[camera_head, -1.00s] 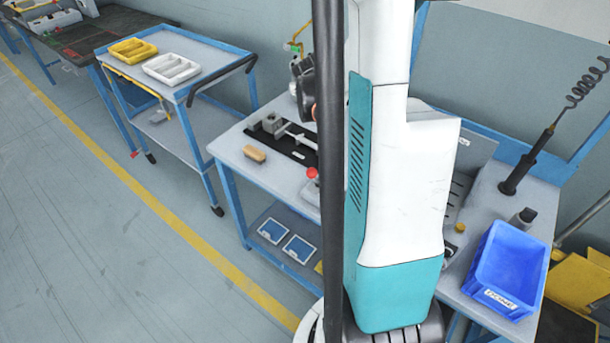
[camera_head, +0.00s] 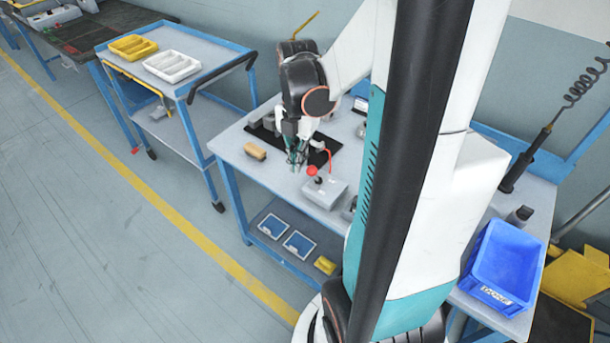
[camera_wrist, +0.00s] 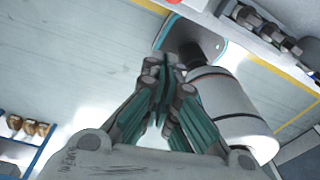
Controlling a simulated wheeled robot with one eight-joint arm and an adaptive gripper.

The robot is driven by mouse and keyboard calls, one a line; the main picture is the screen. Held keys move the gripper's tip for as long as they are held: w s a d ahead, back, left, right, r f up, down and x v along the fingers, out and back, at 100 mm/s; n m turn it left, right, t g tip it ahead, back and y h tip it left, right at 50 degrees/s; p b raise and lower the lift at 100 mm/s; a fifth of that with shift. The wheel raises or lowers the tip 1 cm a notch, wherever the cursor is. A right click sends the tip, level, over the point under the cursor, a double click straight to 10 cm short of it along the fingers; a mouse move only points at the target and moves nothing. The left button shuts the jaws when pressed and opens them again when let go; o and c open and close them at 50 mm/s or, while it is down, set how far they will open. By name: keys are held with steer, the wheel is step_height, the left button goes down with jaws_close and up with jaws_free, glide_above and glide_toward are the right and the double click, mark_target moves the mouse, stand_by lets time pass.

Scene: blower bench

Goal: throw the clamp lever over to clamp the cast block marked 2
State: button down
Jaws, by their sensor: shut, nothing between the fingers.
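In the head view, the clamp fixture's black base plate (camera_head: 319,158) lies on the bench, partly hidden behind my gripper. A grey block (camera_head: 268,122) stands at its left end. No number is readable, so I cannot tell whether it is the block marked 2. My gripper (camera_head: 294,165) hangs in front of the plate, fingers down, shut and empty. The clamp lever cannot be picked out clearly behind it. A thin red bent piece (camera_head: 329,153) shows right of the fingers. The wrist view shows the shut fingers (camera_wrist: 164,72) but no block or lever.
A red knob (camera_head: 312,171) on a grey box (camera_head: 325,191) stands close to the right of my fingers. A tan brush-like block (camera_head: 255,151) lies left on the bench (camera_head: 230,147). A blue bin (camera_head: 507,265) stands far right. The bench's front left is clear.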

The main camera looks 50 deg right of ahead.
mark_target(314, 175)
steer(key=shift+f, duration=0.15)
steer(key=d+f+b, duration=0.3)
steer(key=f+b, duration=0.2)
steer(key=f, duration=0.3)
steer(key=shift+w+f, duration=0.15)
steer(key=shift+f, duration=0.2)
steer(key=shift+w, duration=0.2)
